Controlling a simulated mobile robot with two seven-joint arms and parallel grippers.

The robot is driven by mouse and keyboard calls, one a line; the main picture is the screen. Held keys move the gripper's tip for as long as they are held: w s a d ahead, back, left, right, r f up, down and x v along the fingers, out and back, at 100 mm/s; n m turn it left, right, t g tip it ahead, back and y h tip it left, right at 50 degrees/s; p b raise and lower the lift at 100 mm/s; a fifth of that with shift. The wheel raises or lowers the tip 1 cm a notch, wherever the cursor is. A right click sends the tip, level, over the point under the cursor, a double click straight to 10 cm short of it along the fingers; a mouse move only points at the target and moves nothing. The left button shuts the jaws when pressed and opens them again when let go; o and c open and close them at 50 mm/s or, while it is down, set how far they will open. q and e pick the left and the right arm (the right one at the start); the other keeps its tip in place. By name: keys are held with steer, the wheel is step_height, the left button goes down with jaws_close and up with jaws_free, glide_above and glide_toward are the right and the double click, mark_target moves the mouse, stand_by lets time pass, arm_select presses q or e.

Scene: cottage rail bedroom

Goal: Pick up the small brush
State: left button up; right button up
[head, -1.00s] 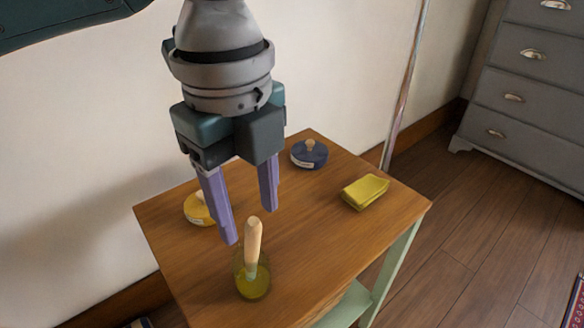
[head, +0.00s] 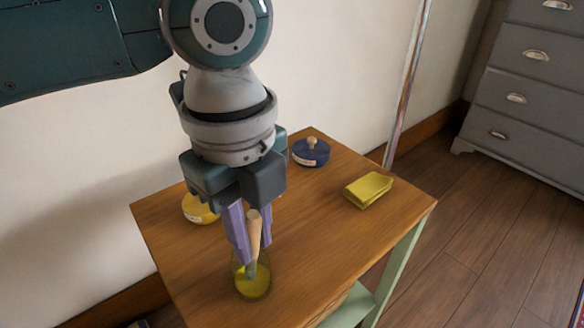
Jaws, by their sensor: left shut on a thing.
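The small brush (head: 254,235) has a pale wooden handle and stands tilted in a clear glass (head: 242,290) with a yellow bottom, near the front left of the small wooden table (head: 330,240). My left gripper (head: 254,256) points down over the glass in the head view. Its two purple fingers are on either side of the brush handle and shut on it. The brush's lower end is still inside the glass. My right gripper is not in view.
A yellow round lidded thing (head: 198,209) sits behind the gripper at left, partly hidden. A dark blue round pot with a wooden knob (head: 311,154) and a yellow folded cloth or sponge (head: 368,190) are farther right. A grey drawer chest (head: 530,90) stands beyond the floor.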

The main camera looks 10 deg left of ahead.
arm_select(q)
jaws_close()
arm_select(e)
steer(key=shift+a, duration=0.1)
